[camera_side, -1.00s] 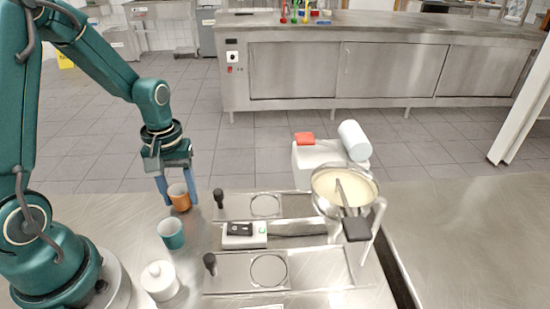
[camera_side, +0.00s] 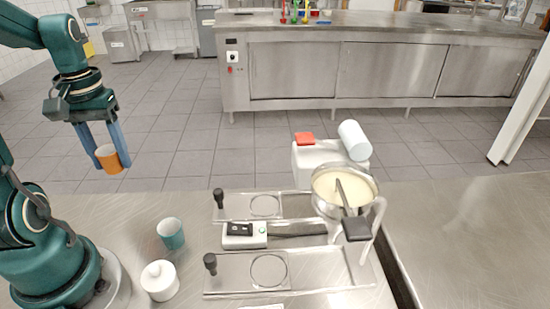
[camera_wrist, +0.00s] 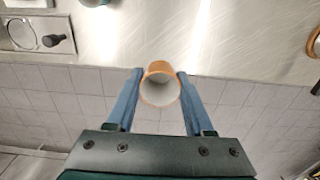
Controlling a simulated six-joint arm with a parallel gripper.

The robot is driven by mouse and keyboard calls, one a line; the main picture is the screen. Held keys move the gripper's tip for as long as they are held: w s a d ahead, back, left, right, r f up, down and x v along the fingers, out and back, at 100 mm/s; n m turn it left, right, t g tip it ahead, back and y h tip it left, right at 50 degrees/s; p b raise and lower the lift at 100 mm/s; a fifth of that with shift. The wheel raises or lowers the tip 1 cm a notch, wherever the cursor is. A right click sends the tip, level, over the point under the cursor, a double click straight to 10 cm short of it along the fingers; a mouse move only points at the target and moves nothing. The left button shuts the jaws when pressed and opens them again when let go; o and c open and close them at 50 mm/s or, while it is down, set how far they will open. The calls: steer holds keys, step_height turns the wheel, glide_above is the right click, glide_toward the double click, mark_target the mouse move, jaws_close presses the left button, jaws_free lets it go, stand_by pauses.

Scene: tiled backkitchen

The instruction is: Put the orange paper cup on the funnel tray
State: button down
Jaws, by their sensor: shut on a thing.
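The orange paper cup (camera_side: 109,160) hangs between the two blue fingers of my gripper (camera_side: 111,150), at the left of the side view. It is upright, slightly tilted, and clear of the counter. In the wrist view my gripper (camera_wrist: 160,88) is shut on the cup (camera_wrist: 160,69), with its white inside facing the camera. I cannot tell for sure which fixture is the funnel tray. A metal plate with a round ring and black knob (camera_side: 240,207) lies at the back, and a similar one (camera_side: 240,283) in front. A steel funnel of pale batter (camera_side: 325,186) stands right of them.
A scale-like device (camera_side: 243,235) lies between the plates. A white box (camera_side: 310,163) with a red item (camera_side: 304,138) and white cylinder (camera_side: 354,141) stands behind.

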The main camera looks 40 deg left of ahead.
steer(key=shift+a+r, duration=0.3)
steer(key=shift+a, duration=0.25)
steer(key=w+d+m, duration=0.3)
steer(key=w+m, duration=0.1)
steer(key=w, duration=0.3)
steer(key=m, duration=1)
glide_toward(269, 270)
steer(key=w+a, duration=0.1)
steer(key=a, duration=0.2)
steer(key=w+a, duration=0.3)
steer(key=a, duration=0.2)
steer(key=shift+w+a+f, duration=0.15)
steer(key=shift+a+f, duration=0.1)
steer(key=shift+a, duration=0.05)
steer(key=s+d+m, duration=0.1)
steer(key=d, duration=0.1)
steer(key=s+d+f+m, duration=0.1)
steer(key=d, duration=0.2)
steer(key=s+d+f+m, duration=0.1)
steer(key=d, duration=0.1)
steer(key=shift+s+d+m, duration=0.3)
steer(key=shift+s+d, duration=0.4)
steer(key=shift+d, duration=0.1)
steer(key=shift+f, duration=1.8)
steer(key=shift+f, duration=0.15)
